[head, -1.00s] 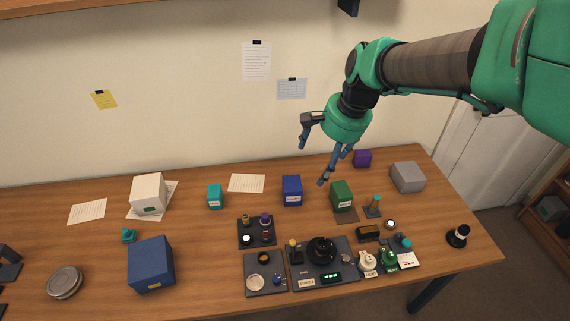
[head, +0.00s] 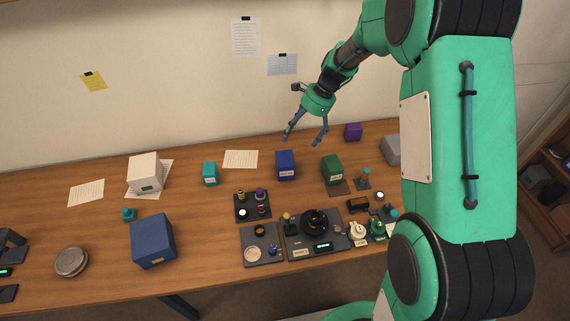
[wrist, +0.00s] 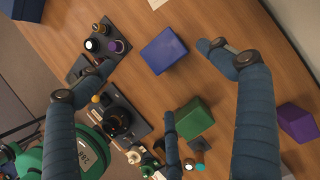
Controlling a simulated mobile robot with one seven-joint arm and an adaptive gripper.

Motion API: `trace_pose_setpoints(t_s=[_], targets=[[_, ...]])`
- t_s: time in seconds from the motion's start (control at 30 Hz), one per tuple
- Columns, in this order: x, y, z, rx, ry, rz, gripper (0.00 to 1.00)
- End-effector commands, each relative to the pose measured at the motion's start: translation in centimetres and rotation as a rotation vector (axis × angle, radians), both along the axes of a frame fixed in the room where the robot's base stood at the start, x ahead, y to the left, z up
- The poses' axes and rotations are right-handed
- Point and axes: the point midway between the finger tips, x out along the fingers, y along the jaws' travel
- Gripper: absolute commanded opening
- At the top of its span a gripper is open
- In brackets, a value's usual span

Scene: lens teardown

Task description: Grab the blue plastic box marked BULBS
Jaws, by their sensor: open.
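A small blue box (head: 285,166) with a white label on its front stands upright at the middle of the bench. The label's lettering is too small to read. It also shows in the wrist view (wrist: 164,51), seen from above between the spread fingers. My gripper (head: 303,141) is open and empty, in the air above and slightly right of this box, not touching it. A larger dark blue box (head: 153,241) with a yellowish label sits at the front left; its marking is unreadable too.
A green box (head: 332,170) stands to the right and a teal box (head: 210,173) to the left. A black tray (head: 240,214) with small parts lies in front. A purple box (head: 353,131) is at the back right. A paper sheet (head: 241,159) lies left of the blue box.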

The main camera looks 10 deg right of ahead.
Motion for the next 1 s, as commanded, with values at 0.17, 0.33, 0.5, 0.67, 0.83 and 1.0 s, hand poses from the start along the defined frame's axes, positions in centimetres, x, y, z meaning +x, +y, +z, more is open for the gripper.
trace_pose_setpoints(t_s=[0.17,0.33,0.5,0.67,0.83,1.0], targets=[[0.6,-0.1,-1.0,0.009,0.019,-0.033,0.92],[0.6,-0.1,-1.0,0.010,0.021,-0.034,0.92],[0.6,-0.1,-1.1,0.010,0.021,-0.033,0.92],[0.6,0.2,-1.8,0.010,0.022,-0.033,0.92],[0.6,1.0,-3.6,0.010,0.023,-0.033,0.92],[0.6,2.0,-6.2,0.010,0.024,-0.032,0.92]])
